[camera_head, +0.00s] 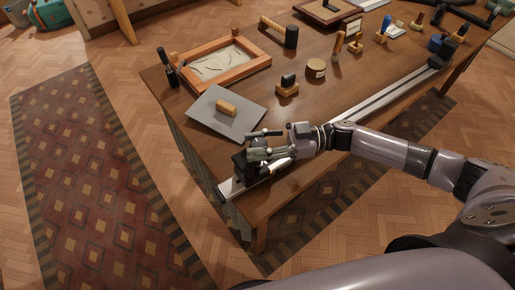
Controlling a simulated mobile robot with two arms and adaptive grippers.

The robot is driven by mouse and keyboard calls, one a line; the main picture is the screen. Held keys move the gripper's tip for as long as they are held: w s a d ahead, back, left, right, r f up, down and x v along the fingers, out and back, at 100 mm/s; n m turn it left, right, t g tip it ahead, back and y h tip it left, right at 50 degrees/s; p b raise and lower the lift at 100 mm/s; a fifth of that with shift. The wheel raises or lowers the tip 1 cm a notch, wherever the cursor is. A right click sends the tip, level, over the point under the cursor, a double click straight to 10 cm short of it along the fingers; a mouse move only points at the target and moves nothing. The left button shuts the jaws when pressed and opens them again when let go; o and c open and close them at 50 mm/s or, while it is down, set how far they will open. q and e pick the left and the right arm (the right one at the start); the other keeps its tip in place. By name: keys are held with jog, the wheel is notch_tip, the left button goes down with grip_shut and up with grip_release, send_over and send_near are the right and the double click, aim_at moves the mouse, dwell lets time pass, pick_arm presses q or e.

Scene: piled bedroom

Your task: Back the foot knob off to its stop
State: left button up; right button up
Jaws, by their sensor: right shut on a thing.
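My right gripper (262,146) is at the near end of a long metal rail (378,99) along the table's front edge. It is shut on what seems to be the foot knob, at the black block (246,167) on that end of the rail. The fingers hide most of the knob, so its turn and its gap to the stop cannot be seen. A second black block (441,56) sits at the far end of the rail. My left gripper is not in view.
A grey plate (211,119) with a tan block (226,108) lies just behind the gripper. An orange-framed tray (257,60), a mallet (291,37), a round tin (315,68) and several small tools stand further back. The patterned rug (75,180) at left is clear.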

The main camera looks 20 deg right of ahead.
jog(key=n+g+b, duration=0.2)
jog(key=g+b, duration=0.1)
jog(key=g, duration=0.1)
jog(key=n+g+h+b, duration=0.1)
jog(key=n+g+b, duration=0.2)
jog(key=n+g+h+b, duration=0.1)
jog(key=n+g+b, duration=0.1)
jog(key=g+b, duration=0.1)
jog(key=shift+s+a+f+n+g, duration=0.1)
jog(key=shift+f+n+g, duration=0.2)
jog(key=shift+g, duration=0.5)
jog(key=shift+r+n+g+h+b, duration=0.2)
jog(key=shift+n+g+h+b, duration=0.5)
jog(key=shift+g+b, duration=0.4)
jog(key=shift+s, duration=0.1)
jog(key=o, duration=1.2)
jog(key=shift+r, duration=0.1)
jog(key=shift+r, duration=0.3)
notch_tip(320, 180, up, 9)
jog(key=shift+r, duration=0.2)
